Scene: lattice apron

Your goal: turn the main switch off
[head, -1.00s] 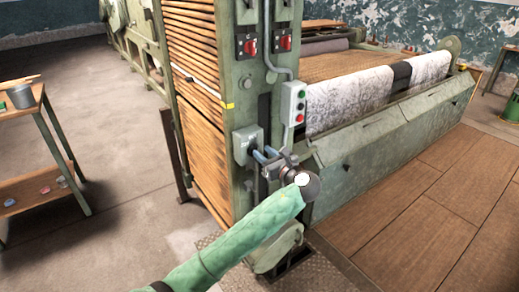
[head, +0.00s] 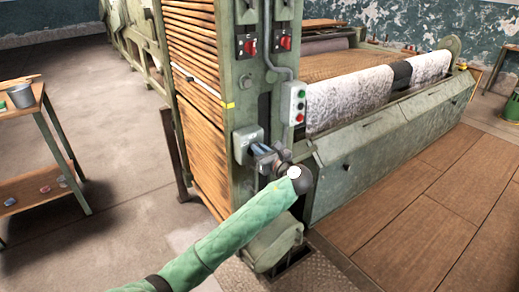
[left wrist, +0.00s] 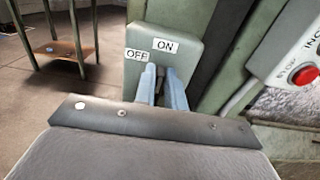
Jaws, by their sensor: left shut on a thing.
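The main switch is a grey-green box (head: 246,146) on the machine's front post. In the left wrist view the same box (left wrist: 190,17) carries an OFF label (left wrist: 137,55) at left and an ON label (left wrist: 165,45) at upper right. My left gripper (head: 262,150) is at the front of the box. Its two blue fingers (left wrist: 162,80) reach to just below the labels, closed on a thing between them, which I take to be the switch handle. The handle is mostly hidden, so I cannot tell its angle. My right gripper is in neither view.
A push-button box (head: 294,103) with green and red buttons is close to the right. Two red rotary switches (head: 284,43) sit higher on the post. The patterned roll (head: 350,97) lies further right. A work table (head: 38,108) stands left, with open floor between.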

